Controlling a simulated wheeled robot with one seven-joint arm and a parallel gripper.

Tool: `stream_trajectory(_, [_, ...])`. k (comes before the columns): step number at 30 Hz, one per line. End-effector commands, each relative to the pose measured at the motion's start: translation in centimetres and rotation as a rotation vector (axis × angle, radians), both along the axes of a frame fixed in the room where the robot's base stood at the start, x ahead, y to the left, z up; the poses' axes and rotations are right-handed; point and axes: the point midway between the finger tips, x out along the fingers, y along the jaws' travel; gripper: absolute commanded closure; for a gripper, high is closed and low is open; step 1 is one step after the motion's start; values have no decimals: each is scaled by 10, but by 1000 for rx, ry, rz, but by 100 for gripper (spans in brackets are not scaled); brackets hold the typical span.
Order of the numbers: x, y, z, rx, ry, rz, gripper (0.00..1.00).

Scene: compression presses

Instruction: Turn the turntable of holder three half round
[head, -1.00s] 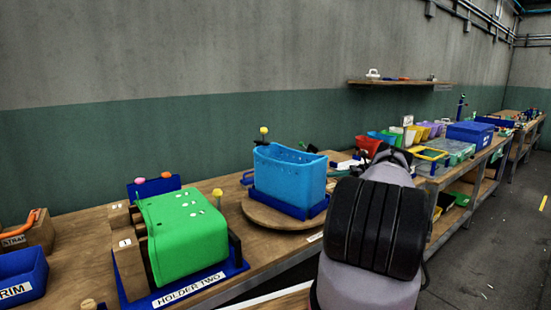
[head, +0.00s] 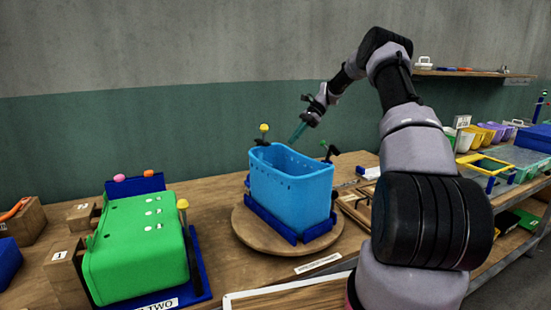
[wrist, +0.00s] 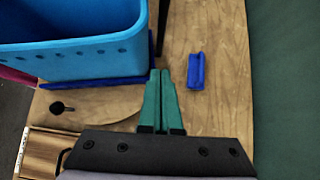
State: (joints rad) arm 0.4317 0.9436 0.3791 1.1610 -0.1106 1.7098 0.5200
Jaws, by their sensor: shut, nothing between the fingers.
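The turntable (head: 248,236) is a round wooden disc on the bench. A light-blue perforated bin (head: 290,190) stands upright on it in a dark-blue frame (head: 268,222). A yellow-knobbed clamp (head: 264,129) is behind the bin, and a black-and-green clamp (head: 329,150) is at its right. My gripper (head: 297,138) reaches down above the bin's back side, its fingers together and empty. In the wrist view, the shut green fingers (wrist: 159,85) are beside the bin (wrist: 75,45), over wood, with a small blue block (wrist: 196,71) to their right. Contact cannot be told.
The green-covered holder two (head: 140,245) stands left of the turntable. The wall (head: 200,120) is close behind the bench. A wooden tray (head: 355,205) is right of the turntable, and yellow frames and bins (head: 484,168) are farther right.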

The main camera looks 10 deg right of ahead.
Motion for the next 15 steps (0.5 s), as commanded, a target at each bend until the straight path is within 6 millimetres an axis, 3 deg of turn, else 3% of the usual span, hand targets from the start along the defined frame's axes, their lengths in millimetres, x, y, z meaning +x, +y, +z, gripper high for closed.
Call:
stream_trajectory(5, [-4, 15, -16, 0, 2, 2, 100])
stream_trajectory(15, [-17, 64, -67, 2, 3, 1, 100])
